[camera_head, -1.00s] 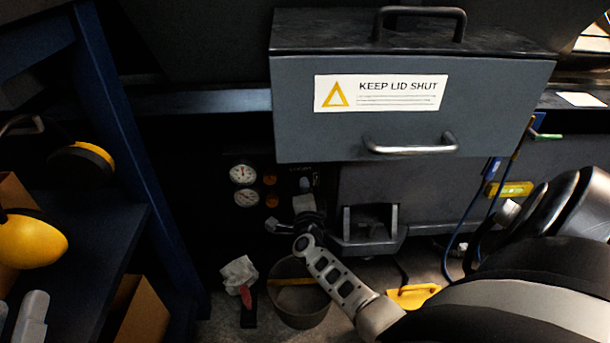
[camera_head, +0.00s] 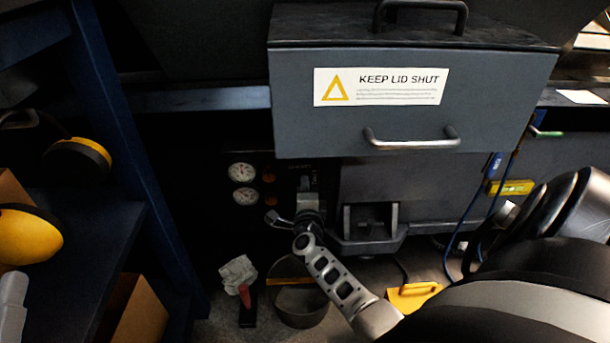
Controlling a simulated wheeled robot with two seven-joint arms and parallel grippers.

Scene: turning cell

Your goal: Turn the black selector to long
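My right gripper (camera_head: 307,188) reaches up from the lower right to the dark panel under the grey lid, just right of two round gauges. Its fingertips are small and dark against the panel, and I cannot tell if they are open or shut. The black selector cannot be made out; the gripper covers the part of the panel in front of it. Whether the fingers touch it cannot be told. My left gripper is not in view.
The lid box (camera_head: 400,100) labelled KEEP LID SHUT overhangs the panel, with a bar handle (camera_head: 411,141). Two gauges (camera_head: 243,173) sit left of the gripper. A bucket (camera_head: 300,305) and a rag (camera_head: 238,272) lie below. A blue-framed shelf (camera_head: 125,150) stands at left.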

